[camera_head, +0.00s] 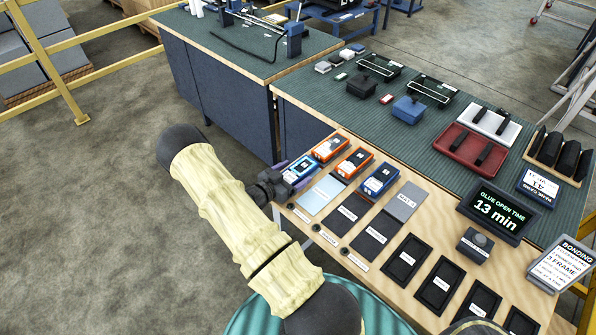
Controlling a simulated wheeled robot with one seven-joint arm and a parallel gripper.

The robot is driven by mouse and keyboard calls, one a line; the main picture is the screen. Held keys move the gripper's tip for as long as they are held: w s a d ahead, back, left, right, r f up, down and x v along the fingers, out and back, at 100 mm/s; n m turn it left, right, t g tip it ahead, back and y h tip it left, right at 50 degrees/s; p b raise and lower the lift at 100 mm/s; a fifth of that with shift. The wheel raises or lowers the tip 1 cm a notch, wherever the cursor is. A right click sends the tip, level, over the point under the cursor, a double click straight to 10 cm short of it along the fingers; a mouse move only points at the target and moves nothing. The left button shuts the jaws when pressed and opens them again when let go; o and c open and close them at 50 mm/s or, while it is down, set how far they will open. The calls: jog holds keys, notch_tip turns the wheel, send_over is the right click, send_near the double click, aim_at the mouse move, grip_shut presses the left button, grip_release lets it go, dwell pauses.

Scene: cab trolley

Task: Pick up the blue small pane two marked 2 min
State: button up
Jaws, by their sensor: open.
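Several small framed pieces with white labels stand in a row on the wooden board; the markings are too small to read. One is a blue-framed piece (301,168) at the row's left end. Another blue-framed piece (380,181) stands at the right end, past two orange-framed ones (330,147). I cannot tell from the labels which is marked 2 min. My gripper (296,173) is open at the board's left edge, its purple fingers on either side of the left blue piece. Whether they touch it I cannot tell. The gripper body hides part of its near end.
A pale blue sheet (321,194), a grey sheet (404,201) and dark labelled plates (355,207) lie close in front. Black trays (407,261), a glue timer reading 13 min (495,212) and a bonding sign (561,264) stand right. Green benches are behind; open floor lies left.

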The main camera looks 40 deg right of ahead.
aim_at(293, 174)
jog(key=shift+c, duration=0.4)
jog(key=c, duration=1.2)
jog(key=shift+r+b, duration=0.45)
jog(key=shift+r, duration=4.6)
